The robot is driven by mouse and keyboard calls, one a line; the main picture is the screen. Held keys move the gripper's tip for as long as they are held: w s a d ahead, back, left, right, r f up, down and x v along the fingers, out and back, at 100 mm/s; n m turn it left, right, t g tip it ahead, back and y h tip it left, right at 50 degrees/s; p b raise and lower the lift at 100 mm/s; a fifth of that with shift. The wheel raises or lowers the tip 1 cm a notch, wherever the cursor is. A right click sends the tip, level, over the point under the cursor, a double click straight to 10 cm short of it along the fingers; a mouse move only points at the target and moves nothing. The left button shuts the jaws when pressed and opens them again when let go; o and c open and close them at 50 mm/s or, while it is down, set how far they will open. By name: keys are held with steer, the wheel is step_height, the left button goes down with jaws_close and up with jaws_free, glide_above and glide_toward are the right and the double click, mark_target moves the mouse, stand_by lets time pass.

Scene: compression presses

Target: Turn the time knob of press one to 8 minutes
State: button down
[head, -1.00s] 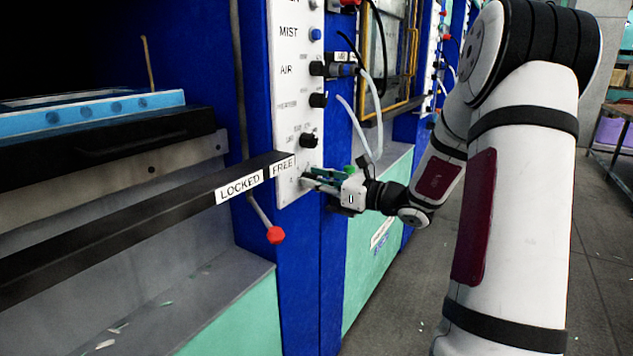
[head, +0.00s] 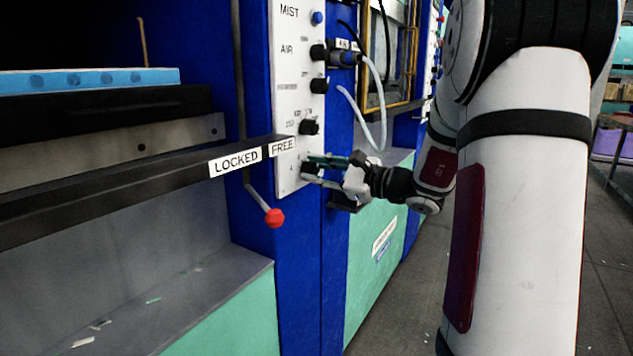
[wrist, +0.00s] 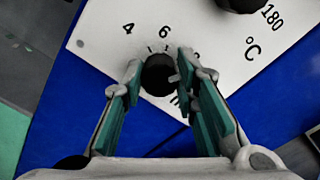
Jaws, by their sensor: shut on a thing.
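The time knob (wrist: 158,74) is a small black round knob at the bottom of a white panel marked "4" and "6". My gripper (wrist: 157,80) has its two green-padded fingers on either side of it, shut on it. The numbers to the right of "6" are mostly hidden by the right finger, and I cannot tell where the knob points. In the head view, my gripper (head: 316,170) is at the lowest knob of the white control panel (head: 288,180) on the blue press column.
Another black knob (wrist: 241,3) beside "180" and "°C" is close by. In the head view, a black bar (head: 130,183) labelled "LOCKED" and "FREE" and a red-tipped lever (head: 274,218) are left of my gripper. Open floor (head: 420,285) lies to the right.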

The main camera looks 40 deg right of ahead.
steer(key=shift+n+b, duration=0.5)
steer(key=shift+n, duration=0.1)
steer(key=c, duration=1.3)
jaws_free()
steer(key=v, duration=1.2)
